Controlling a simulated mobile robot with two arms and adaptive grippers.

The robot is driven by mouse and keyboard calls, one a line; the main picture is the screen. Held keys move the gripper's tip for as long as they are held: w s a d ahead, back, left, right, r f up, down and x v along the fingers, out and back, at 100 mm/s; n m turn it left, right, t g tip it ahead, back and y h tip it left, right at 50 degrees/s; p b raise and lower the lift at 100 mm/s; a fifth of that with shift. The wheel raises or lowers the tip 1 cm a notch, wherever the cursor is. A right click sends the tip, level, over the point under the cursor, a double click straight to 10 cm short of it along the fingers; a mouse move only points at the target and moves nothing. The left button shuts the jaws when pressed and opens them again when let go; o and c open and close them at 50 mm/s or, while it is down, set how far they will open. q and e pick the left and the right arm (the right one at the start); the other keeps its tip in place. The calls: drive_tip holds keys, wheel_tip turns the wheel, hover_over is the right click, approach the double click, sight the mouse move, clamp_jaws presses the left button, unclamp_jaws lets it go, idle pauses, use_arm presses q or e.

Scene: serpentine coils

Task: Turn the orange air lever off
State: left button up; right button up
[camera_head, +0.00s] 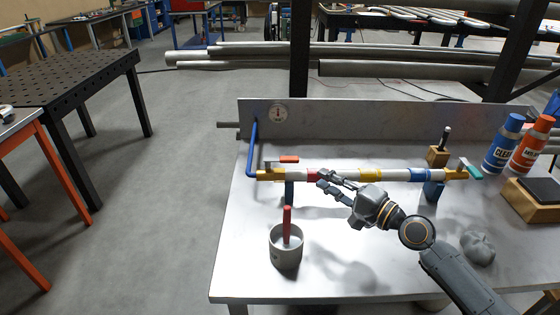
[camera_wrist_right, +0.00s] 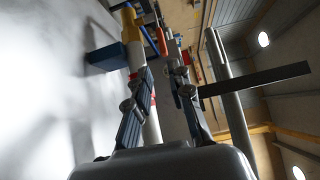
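The orange air lever (camera_head: 289,159) sits on top of the brass valve at the left end of a horizontal pipe (camera_head: 343,176). The lever lies about along the pipe. My right gripper (camera_head: 322,181) is at the pipe, just right of the red band and a little right of the lever. In the right wrist view its two fingers (camera_wrist_right: 160,78) stand apart, with an orange part (camera_wrist_right: 162,41) beyond them. I see nothing held between them. Whether a finger touches the pipe cannot be told. My left gripper is not in view.
A teal lever (camera_head: 469,168) is at the pipe's right end. A grey cup (camera_head: 285,255) with a red stick stands in front of the pipe. Blue and orange bottles (camera_head: 502,146) stand at the right.

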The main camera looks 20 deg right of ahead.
sight(295, 162)
drive_tip(key=p+x, duration=0.1)
drive_tip(key=x, duration=0.4)
drive_tip(key=p+x, duration=0.1)
drive_tip(key=x, duration=0.4)
drive_tip(key=shift+w+a+r, duration=0.15)
drive_tip(key=shift+r, duration=0.05)
drive_tip(key=shift+w+a, duration=0.35)
drive_tip(key=shift+w, duration=0.2)
drive_tip(key=shift+w+a, duration=0.1)
drive_tip(key=shift+w, duration=0.05)
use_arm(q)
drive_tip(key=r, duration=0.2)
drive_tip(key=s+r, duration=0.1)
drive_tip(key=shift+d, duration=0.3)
use_arm(e)
drive_tip(key=shift+w+f, duration=0.1)
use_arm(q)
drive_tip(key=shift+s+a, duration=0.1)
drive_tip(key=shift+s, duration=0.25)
use_arm(e)
clamp_jaws()
